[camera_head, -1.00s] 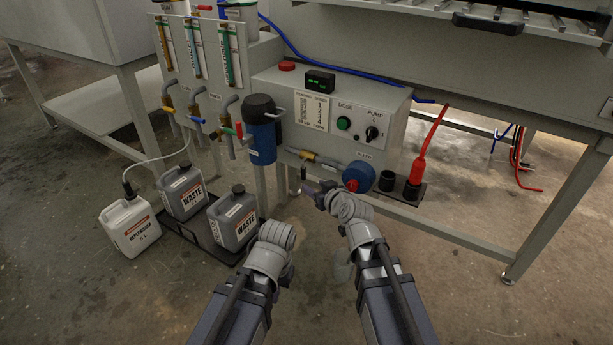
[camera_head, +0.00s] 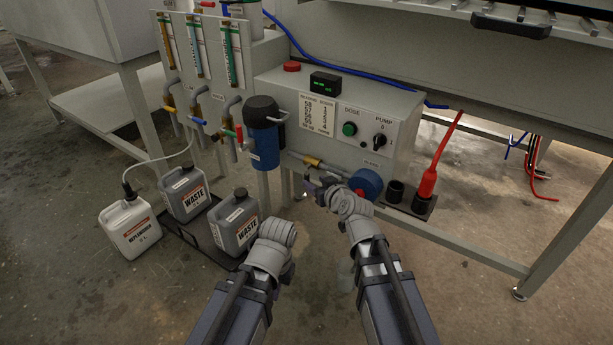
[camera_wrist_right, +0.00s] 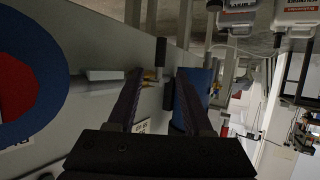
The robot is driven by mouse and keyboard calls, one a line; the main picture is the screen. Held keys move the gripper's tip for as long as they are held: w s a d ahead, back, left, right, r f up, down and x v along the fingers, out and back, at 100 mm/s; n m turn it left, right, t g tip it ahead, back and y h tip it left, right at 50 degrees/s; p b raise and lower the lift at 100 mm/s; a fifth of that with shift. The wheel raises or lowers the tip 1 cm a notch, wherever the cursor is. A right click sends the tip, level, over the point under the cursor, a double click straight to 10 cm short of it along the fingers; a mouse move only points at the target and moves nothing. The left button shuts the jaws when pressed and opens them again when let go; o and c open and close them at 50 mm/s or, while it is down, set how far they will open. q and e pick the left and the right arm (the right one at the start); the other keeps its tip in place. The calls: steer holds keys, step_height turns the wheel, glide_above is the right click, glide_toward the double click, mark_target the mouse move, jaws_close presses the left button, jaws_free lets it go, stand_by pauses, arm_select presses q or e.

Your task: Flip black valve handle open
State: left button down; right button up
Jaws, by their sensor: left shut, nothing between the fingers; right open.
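The brass valve (camera_head: 312,161) sits on the grey pipe at the lower front of the control box. Its black handle (camera_wrist_right: 161,51) shows in the right wrist view as a short dark bar, with the brass body (camera_wrist_right: 150,76) partly hidden by a finger. My right gripper (camera_head: 314,184) is open just below the valve. In its wrist view the open fingers (camera_wrist_right: 160,76) point at the valve, and the handle appears between and beyond their tips, apparently untouched. My left gripper (camera_head: 288,272) is low, beside the waste cans, shut and empty, mostly hidden by its arm.
A blue filter housing (camera_head: 264,145) stands left of the valve, and a blue round cap with a red centre (camera_head: 366,183) is close to my right wrist.

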mark_target(308, 177)
steer(key=b+x, duration=0.2)
steer(key=x, duration=0.5)
steer(key=shift+w+a+f+b, duration=0.15)
steer(key=shift+w+b, duration=0.1)
steer(key=shift+b, duration=0.15)
jaws_close()
stand_by(1.0)
